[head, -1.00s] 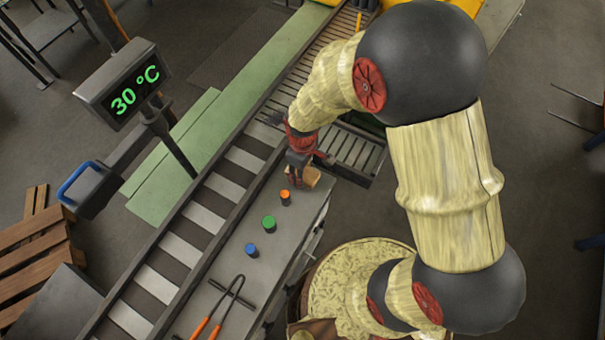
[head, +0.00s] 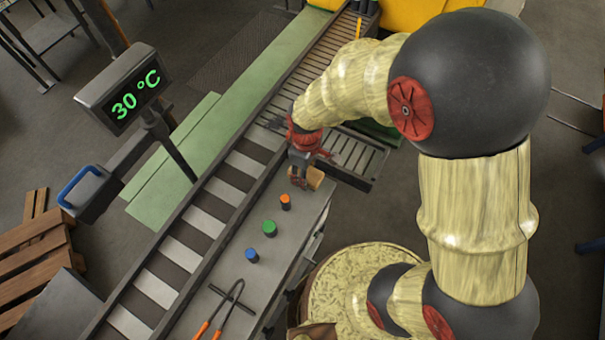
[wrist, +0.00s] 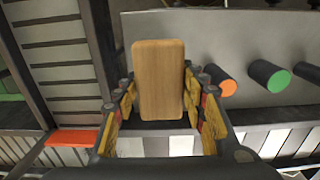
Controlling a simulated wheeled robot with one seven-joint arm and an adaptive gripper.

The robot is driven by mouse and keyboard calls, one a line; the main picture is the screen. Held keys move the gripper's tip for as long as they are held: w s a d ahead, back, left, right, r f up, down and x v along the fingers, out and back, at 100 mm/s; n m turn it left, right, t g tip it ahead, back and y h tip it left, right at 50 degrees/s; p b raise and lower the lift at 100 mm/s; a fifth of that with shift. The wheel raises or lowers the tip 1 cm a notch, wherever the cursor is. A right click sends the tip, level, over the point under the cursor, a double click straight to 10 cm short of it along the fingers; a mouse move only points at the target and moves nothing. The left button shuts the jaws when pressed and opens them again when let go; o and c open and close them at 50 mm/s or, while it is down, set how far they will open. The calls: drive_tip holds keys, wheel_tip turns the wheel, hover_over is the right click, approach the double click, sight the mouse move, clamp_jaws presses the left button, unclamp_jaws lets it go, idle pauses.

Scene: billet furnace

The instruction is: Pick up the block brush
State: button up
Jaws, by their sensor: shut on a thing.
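The block brush (wrist: 158,80) shows in the wrist view as a wooden block with rounded corners, between the fingers of my gripper (wrist: 160,125). My gripper is shut on it, with a finger along each long side. In the head view my gripper (head: 303,178) is over the far end of the grey bench, and a small tan part of the brush (head: 315,177) shows at its right. The brush's bristles are hidden. I cannot tell from these views how far it is above the bench.
Orange-topped (head: 285,201), green-topped (head: 269,228) and blue-topped (head: 252,255) cylinders stand on the bench (head: 232,272). Orange-handled tongs (head: 218,314) lie at its near end. A roller conveyor (head: 205,222) runs along its left, and a display (head: 124,87) reading 30 °C stands beyond.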

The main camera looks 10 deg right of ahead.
sight(313, 180)
drive_tip(key=s+r, duration=0.1)
drive_tip(key=d+r, duration=0.1)
drive_tip(key=r, duration=0.1)
drive_tip(key=s+r, duration=0.1)
drive_tip(key=shift+s+d+r, duration=0.15)
drive_tip(key=shift+s+d, duration=0.2)
drive_tip(key=shift+d, duration=0.05)
drive_tip(key=s+d+r, duration=0.4)
drive_tip(key=s+d, duration=0.1)
drive_tip(key=s, duration=0.3)
drive_tip(key=shift+r, duration=0.1)
drive_tip(key=o, duration=0.7)
drive_tip(key=c, duration=0.4)
drive_tip(key=shift+c, duration=0.4)
